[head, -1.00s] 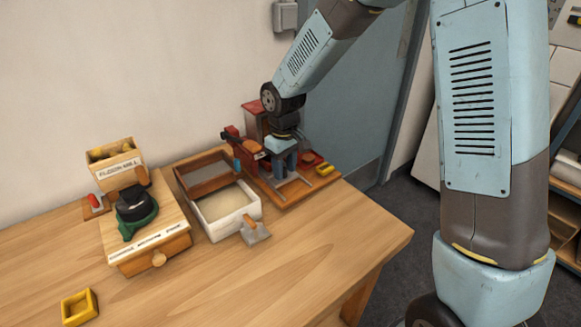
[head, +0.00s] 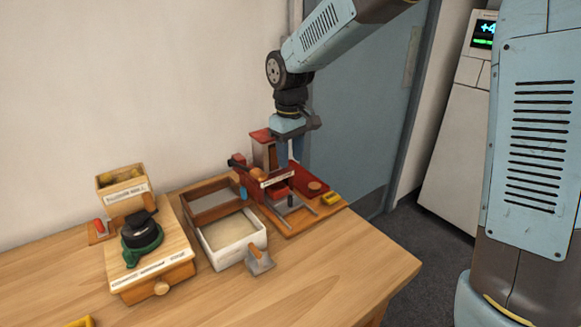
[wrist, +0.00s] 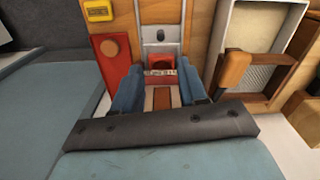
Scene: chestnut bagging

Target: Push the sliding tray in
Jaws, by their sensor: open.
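A red and wooden press-like device (head: 262,150) stands at the back right of the table. Two metal rails (head: 288,208) run out from its front along its base. A small red tray-like part (head: 279,190) sits at the rails, below a white-labelled bar; I take it for the sliding tray. In the wrist view a red part with a label (wrist: 160,68) shows between the fingers, and the rails (wrist: 161,35) lie beyond it. My gripper (head: 289,157) is open and empty above the device, fingers pointing down. Its blue fingers (wrist: 158,92) also show in the wrist view.
Left of the device are a brown sieve box (head: 213,204), a white tray of pale powder (head: 231,232) and a scraper (head: 259,259). A yellow block (head: 330,198) lies on the right. A wooden drawer box (head: 150,255) stands further left. The front right table is clear.

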